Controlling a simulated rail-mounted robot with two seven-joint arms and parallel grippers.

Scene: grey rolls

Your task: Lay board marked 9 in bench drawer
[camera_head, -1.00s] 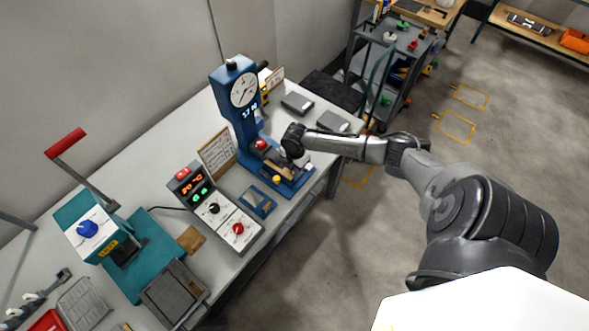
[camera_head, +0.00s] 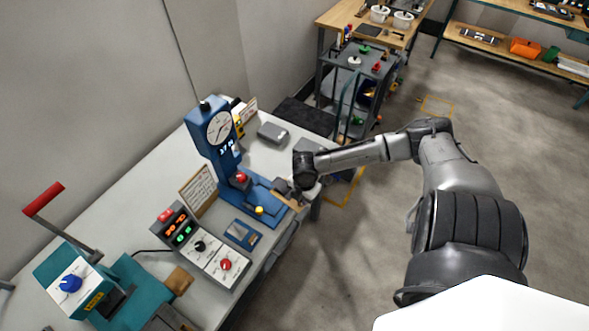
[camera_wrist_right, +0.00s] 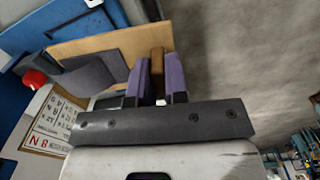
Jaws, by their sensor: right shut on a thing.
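My right gripper (camera_head: 292,190) is at the front edge of the bench, just beyond the right end of the blue press's base. In the right wrist view its purple fingers (camera_wrist_right: 158,84) are shut on a brown grip piece (camera_wrist_right: 157,62) by a tan wooden board (camera_wrist_right: 110,42). The board also shows in the head view (camera_head: 289,201), partly hidden by the gripper. I cannot read a number on it. A grey drawer-like front (camera_head: 284,240) shows under the bench edge; I cannot tell whether it is open. My left gripper is out of view.
The blue press with a dial (camera_head: 218,128) stands on the bench beside the gripper. A control box with knobs (camera_head: 205,247), a blue tray (camera_head: 242,234) and a grey box (camera_head: 273,132) are nearby. A grey cart (camera_head: 350,85) stands behind. The floor at right is clear.

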